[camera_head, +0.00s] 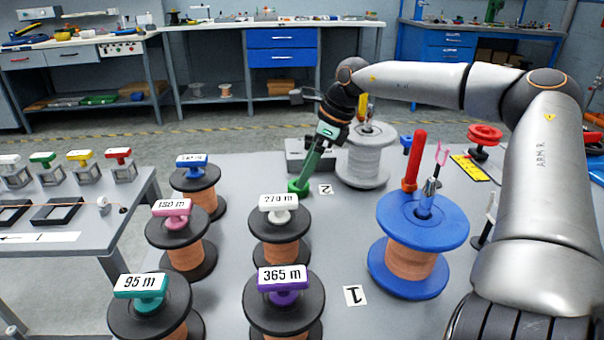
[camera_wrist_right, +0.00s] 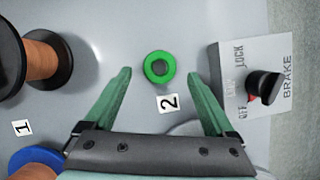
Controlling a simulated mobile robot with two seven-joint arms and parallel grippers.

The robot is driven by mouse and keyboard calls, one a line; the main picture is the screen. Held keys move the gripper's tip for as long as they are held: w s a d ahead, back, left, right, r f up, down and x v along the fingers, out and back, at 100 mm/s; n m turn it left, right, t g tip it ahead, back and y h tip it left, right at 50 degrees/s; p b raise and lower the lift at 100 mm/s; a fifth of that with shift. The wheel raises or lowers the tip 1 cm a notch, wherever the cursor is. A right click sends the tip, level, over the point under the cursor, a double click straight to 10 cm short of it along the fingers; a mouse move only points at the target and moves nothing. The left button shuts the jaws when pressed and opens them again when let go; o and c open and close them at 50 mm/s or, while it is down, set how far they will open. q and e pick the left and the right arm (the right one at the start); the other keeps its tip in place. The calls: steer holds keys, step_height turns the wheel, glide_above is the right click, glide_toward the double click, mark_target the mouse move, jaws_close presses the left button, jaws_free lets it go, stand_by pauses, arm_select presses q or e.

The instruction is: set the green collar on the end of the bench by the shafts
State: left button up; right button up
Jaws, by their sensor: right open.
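The green collar (camera_head: 297,187) lies flat on the grey bench (camera_head: 335,235), beside the card marked 2. It also shows in the right wrist view (camera_wrist_right: 148,68) as a ring with a dark centre. My right gripper (camera_head: 306,172) reaches down over it with green fingers. In the right wrist view the gripper (camera_wrist_right: 160,73) is open, one finger on each side of the collar, with gaps between. Whether the fingertips are at the collar's height I cannot tell. A metal shaft (camera_head: 427,195) stands in the blue spool (camera_head: 402,215). My left gripper is not in view.
A grey spool (camera_head: 363,172) and the brake box (camera_wrist_right: 276,55) stand close to the collar. Spools with labelled tops, such as the 270 m one (camera_head: 279,225), fill the bench's left part. A red rod (camera_head: 414,160) stands by the blue spool.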

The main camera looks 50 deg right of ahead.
steer(key=p+v, duration=0.2)
steer(key=v, duration=0.6)
steer(key=shift+r, duration=0.3)
steer(key=shift+s, duration=0.1)
